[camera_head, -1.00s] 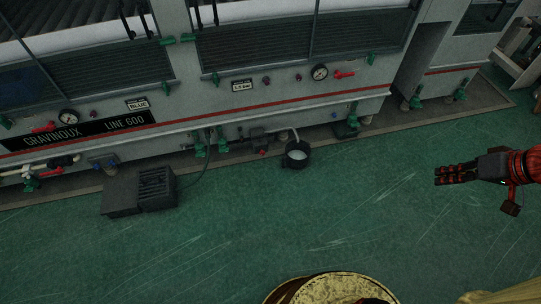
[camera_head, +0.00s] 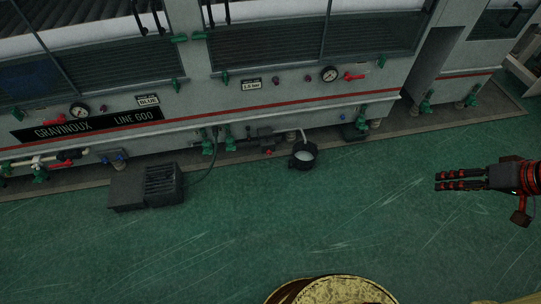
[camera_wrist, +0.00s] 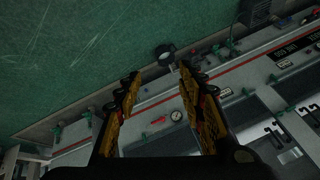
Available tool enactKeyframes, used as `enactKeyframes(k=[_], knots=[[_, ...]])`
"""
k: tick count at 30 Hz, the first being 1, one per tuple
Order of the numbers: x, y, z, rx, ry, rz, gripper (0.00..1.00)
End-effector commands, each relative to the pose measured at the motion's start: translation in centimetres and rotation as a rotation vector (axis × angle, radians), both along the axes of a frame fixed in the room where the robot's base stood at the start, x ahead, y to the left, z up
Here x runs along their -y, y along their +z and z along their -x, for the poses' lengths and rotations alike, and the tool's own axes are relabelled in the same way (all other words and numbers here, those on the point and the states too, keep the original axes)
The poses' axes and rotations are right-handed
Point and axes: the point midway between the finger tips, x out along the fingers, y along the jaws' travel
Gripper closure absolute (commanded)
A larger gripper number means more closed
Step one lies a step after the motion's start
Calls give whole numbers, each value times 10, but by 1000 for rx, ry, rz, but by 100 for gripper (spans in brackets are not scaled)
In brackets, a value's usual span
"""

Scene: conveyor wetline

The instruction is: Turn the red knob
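Small red parts show on the grey machine (camera_head: 290,105). A small red knob (camera_head: 268,152) sits low under its front edge, left of a dark bucket. Another small reddish knob (camera_head: 272,83) is on the front panel, right of a small white label. Red lever handles (camera_head: 354,76) sit beside the round gauges. I cannot tell which the task means. My gripper (camera_head: 440,181) is at the right over the green floor, well apart from the machine. In the wrist view its fingers (camera_wrist: 160,73) are spread and empty, with the machine beyond them.
The dark bucket (camera_head: 303,155) stands on the floor against the machine. A dark box unit (camera_head: 146,187) with a hose is on the floor at the left. Green valves (camera_head: 425,105) line the machine's base. The green floor (camera_head: 350,215) in front is clear.

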Motion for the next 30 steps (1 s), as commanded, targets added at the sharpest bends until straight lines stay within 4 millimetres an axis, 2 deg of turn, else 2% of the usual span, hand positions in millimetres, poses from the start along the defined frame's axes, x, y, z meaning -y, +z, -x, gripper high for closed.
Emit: enactKeyframes(k=[18,30], knots=[[15,0,51,0,-3,0,61],[16,0,55,0,-1,0,61]])
